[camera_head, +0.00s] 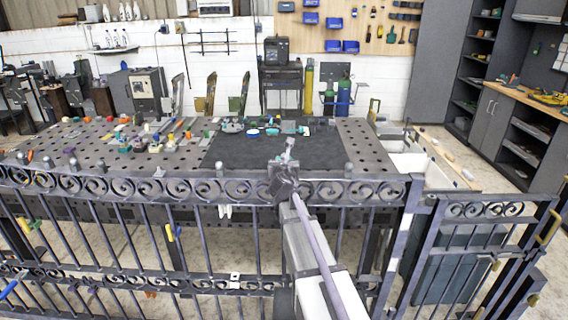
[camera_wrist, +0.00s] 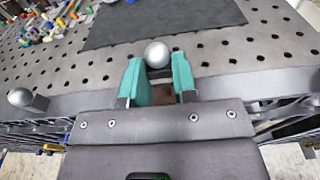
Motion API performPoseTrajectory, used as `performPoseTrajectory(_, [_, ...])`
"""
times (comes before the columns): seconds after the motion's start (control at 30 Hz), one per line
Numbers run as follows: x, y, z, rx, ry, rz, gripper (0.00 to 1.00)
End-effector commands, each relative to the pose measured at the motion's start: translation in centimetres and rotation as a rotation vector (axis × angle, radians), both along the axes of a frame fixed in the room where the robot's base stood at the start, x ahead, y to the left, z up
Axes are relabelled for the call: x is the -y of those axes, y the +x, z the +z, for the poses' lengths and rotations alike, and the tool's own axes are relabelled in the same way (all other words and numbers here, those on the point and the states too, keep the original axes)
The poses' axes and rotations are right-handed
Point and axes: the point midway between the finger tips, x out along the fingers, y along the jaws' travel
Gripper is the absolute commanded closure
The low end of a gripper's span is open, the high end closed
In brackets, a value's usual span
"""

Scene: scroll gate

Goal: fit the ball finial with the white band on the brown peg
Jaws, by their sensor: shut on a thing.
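In the wrist view my gripper (camera_wrist: 157,78) has its two teal fingers closed on a silver ball finial (camera_wrist: 157,54). The ball shows at the fingertips. In the head view my gripper (camera_head: 289,150) is over the top of the scrolled gate railing (camera_head: 230,190), and the held ball is too small to tell.
Another silver ball finial (camera_wrist: 20,97) stands on the railing to the left in the wrist view. Behind the railing is a perforated metal table (camera_head: 185,158) with a dark mat (camera_head: 250,150). Many small objects crowd its left side. A gate section (camera_head: 485,240) stands at the right.

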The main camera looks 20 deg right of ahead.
Motion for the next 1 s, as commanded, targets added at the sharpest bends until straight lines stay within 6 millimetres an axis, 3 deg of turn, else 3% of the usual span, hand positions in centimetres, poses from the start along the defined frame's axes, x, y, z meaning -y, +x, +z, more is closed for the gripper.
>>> performPoseTrajectory(1.0, [0.0, 0.0, -1.6, 0.000, 0.000, 0.000, 1.00])
